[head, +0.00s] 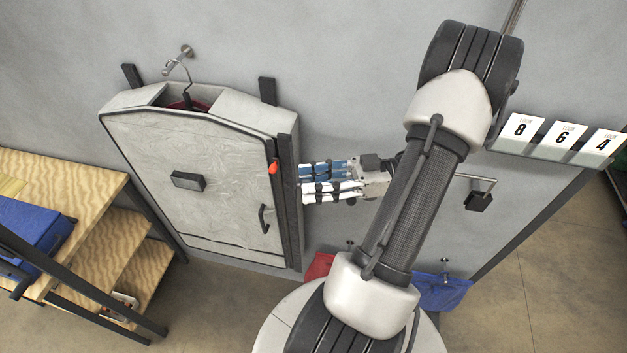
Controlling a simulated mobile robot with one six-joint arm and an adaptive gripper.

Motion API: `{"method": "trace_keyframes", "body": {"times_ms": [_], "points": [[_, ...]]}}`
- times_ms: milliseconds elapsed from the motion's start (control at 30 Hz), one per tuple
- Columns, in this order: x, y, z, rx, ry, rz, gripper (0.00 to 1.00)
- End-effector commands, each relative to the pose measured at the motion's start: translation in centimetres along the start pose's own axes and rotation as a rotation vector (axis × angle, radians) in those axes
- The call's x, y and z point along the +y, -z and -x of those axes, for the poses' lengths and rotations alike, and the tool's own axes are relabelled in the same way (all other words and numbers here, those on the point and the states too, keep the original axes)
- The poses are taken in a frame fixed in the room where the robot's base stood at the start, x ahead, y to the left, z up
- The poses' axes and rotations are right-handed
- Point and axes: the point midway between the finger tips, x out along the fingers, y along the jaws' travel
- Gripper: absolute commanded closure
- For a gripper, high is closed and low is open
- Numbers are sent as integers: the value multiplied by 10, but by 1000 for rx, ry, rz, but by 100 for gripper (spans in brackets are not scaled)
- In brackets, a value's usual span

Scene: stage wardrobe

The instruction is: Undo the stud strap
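A pale grey garment case (200,150) with dark edging hangs at the wall, left of centre in the head view. A red tab (273,167) shows near its upper right edge, and a dark handle (264,219) sits lower on its front. My gripper (301,181) points left, just beside the case's right side by a dark upright strip (290,195). Its two blue and white fingers lie side by side; their spacing is unclear, and I cannot tell whether they touch anything. I cannot make out the stud strap.
A hanger (187,90) hangs from a wall hook (187,51) above the case. Wooden shelves (90,185) with a blue item (30,235) stand left. Numbered cards (562,136) are on a right-hand ledge. Red (319,267) and blue (441,292) cloth items hang low. My arm hides the middle right.

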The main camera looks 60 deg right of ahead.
Motion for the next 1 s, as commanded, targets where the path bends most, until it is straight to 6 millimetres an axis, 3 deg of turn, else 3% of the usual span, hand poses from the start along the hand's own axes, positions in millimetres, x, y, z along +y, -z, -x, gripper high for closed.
{"method": "trace_keyframes", "body": {"times_ms": [600,1000], "points": [[0,0,107,0,-2,1,62],[0,0,118,0,0,0,62]]}}
